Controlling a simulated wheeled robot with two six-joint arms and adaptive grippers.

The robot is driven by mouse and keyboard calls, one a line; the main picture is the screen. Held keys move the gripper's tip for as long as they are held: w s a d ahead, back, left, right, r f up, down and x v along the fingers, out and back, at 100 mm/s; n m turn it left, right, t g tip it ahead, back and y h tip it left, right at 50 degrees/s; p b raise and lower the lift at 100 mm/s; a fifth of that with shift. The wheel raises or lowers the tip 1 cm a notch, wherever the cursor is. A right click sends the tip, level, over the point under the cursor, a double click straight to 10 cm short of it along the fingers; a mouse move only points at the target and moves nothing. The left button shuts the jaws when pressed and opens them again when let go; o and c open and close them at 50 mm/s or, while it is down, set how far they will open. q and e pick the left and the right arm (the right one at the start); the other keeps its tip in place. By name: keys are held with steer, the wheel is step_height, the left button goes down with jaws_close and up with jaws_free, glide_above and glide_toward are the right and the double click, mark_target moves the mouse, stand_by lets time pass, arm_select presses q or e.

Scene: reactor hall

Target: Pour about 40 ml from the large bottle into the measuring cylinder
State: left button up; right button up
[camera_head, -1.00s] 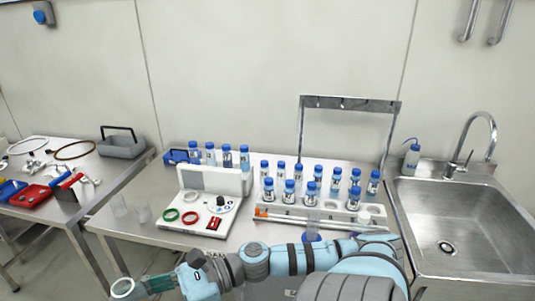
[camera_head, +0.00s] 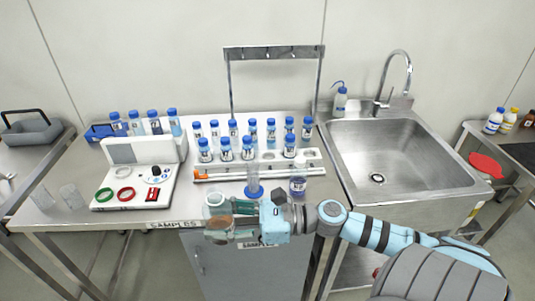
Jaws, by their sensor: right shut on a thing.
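My right gripper (camera_head: 220,226) reaches in from the lower right and is shut on a clear, open-mouthed vessel (camera_head: 214,203), which appears to be the large bottle. Its mouth shows at the top and the fingers hide much of its body; its fill level cannot be told. The measuring cylinder (camera_head: 253,182), clear with a blue base, stands at the bench's front edge, just right of and behind the held bottle, apart from it. Any liquid in the cylinder is too small to read. My left gripper is out of view.
A rack (camera_head: 262,171) of blue-capped bottles stands behind the cylinder. A small jar (camera_head: 298,187) stands to its right. A sink (camera_head: 395,155) is at the right.

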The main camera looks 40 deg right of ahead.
steer(key=w+d+f+m+t+h+b, duration=0.2)
steer(key=w+d+f+h, duration=0.1)
steer(key=w+d+f, duration=0.1)
steer(key=w+d+f+m+t+h+b, duration=0.2)
steer(key=w+d+f+m+h, duration=0.1)
steer(key=w+d+f+h, duration=0.1)
steer(key=w+d+f+m+t+h+b, duration=0.2)
steer(key=w+d+f+m+h, duration=0.1)
steer(key=w+d+f+h, duration=0.1)
steer(key=shift+w+d+f, duration=0.3)
steer(key=shift+w+f, duration=0.25)
steer(key=shift+w, duration=0.2)
steer(key=shift+w+d+f, duration=0.3)
steer(key=shift+w+f, duration=0.2)
steer(key=shift+w, duration=0.25)
steer(key=shift+r+m, duration=0.15)
steer(key=shift+m, duration=0.25)
